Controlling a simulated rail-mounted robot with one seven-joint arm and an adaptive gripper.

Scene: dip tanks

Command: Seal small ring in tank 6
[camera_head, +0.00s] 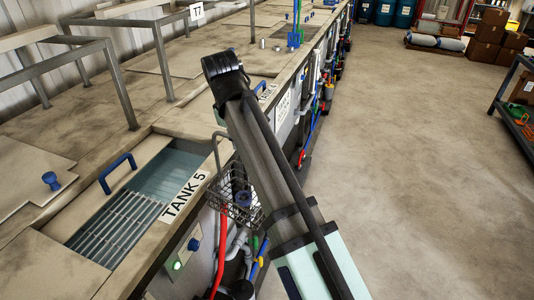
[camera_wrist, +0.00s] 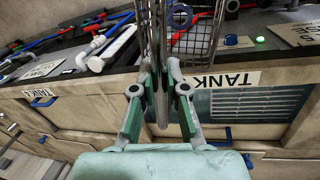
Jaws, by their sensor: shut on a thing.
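My gripper (camera_wrist: 160,92) is shut on the upright metal handle of a wire basket (camera_wrist: 192,38) in the wrist view. In the head view the wire basket (camera_head: 234,194) hangs in front of the tank row, beside the TANK 5 label (camera_head: 184,197). My arm hides my gripper there. A blue-grey rounded thing (camera_wrist: 180,15) shows at the basket's mesh; I cannot tell whether it is the small ring. Tank 5 (camera_head: 125,212) is partly open, with liquid and a grating inside. The tank label farther along (camera_head: 268,92) is too small to read surely.
A blue handle (camera_head: 117,172) stands at tank 5's opening. Metal rails (camera_head: 120,80) rise over the tanks on the left. Pipes and a red hose (camera_head: 221,250) run along the tank front. The floor (camera_head: 410,170) to the right is clear up to a shelf (camera_head: 515,115).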

